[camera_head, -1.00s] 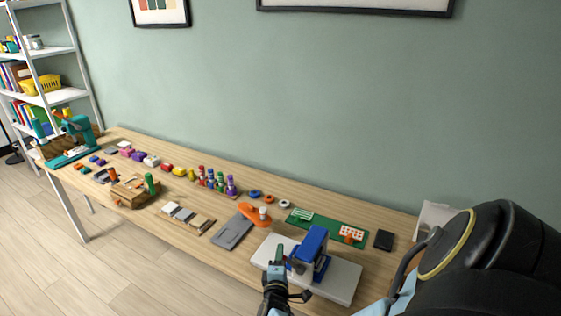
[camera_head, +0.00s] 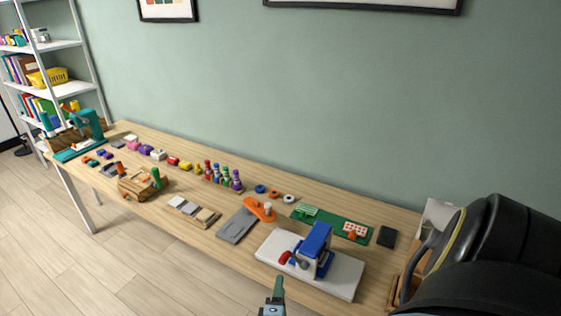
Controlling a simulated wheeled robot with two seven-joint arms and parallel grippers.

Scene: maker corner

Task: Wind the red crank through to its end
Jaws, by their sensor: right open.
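A blue press-like device (camera_head: 316,240) stands on a pale grey base plate (camera_head: 342,278) at the front right of the table. The red crank (camera_head: 285,257) shows as a small red handle on the device's left side. A grey rounded part lies beside it. My right gripper (camera_head: 279,284) is at the bottom edge, in front of the base plate and apart from the crank. It is open, though only one fingertip shows clearly and its jaws hold nothing that I can see. My left gripper is not in view.
Left of the base plate lie a grey plate (camera_head: 236,226) and an orange piece (camera_head: 258,209). A green board (camera_head: 332,225) and a black box (camera_head: 387,236) lie behind the device. My dark arm covers the lower right. Small parts line the table (camera_head: 205,245) further left.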

